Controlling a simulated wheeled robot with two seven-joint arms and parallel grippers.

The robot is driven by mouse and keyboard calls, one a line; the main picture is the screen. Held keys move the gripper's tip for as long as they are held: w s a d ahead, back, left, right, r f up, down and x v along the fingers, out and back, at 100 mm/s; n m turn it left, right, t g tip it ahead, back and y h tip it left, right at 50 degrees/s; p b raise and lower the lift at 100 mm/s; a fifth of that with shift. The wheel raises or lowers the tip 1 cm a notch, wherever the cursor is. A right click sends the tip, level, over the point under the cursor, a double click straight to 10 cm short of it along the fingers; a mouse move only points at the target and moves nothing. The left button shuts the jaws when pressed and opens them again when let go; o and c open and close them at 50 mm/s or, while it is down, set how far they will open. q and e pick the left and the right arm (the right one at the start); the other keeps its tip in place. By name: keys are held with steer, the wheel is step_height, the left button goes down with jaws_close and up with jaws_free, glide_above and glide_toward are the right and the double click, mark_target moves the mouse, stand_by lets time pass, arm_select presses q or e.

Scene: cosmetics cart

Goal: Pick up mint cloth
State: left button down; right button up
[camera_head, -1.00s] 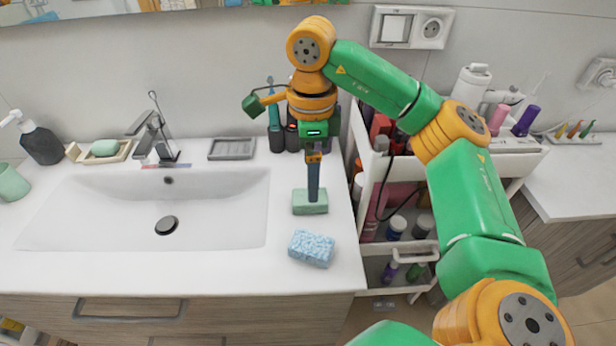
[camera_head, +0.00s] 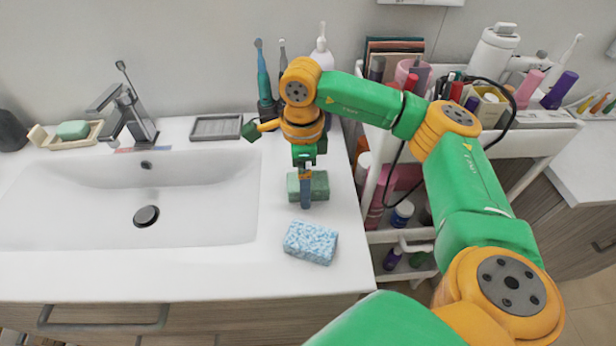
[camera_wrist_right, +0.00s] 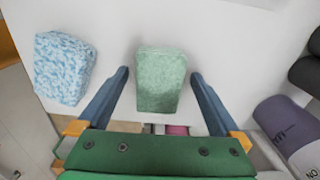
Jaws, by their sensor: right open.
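The mint cloth (camera_head: 320,186) is a folded, block-like pale green piece lying on the white counter right of the sink. It also shows in the right wrist view (camera_wrist_right: 160,85). My right gripper (camera_head: 305,205) points down at the cloth, and its fingers hide part of it in the head view. In the right wrist view the right gripper (camera_wrist_right: 160,74) is open, with one blue finger on each side of the cloth and gaps between. Whether the fingertips reach down to the cloth's height is hard to tell. My left gripper is not in view.
A blue-and-white speckled sponge (camera_head: 311,243) lies just in front of the cloth. The sink (camera_head: 200,215) is to the left. Toothbrushes (camera_head: 264,80) in a holder stand behind. A loaded white cart (camera_head: 400,237) is close on the right. The counter's front is clear.

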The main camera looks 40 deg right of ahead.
steer(key=c, duration=1.4)
steer(key=shift+o, duration=0.2)
steer(key=shift+r, duration=0.15)
steer(key=shift+r+b, duration=0.35)
steer(key=shift+r, duration=0.05)
steer(key=r, duration=0.2)
steer(key=a+r+b, duration=0.1)
steer(key=shift+s+a+r, duration=0.1)
steer(key=shift+s+r, duration=0.15)
steer(key=shift+s, duration=0.05)
steer(key=s+a+r, duration=0.7)
steer(key=a+r, duration=0.1)
steer(key=a, duration=0.2)
steer(key=shift+a+r, duration=0.3)
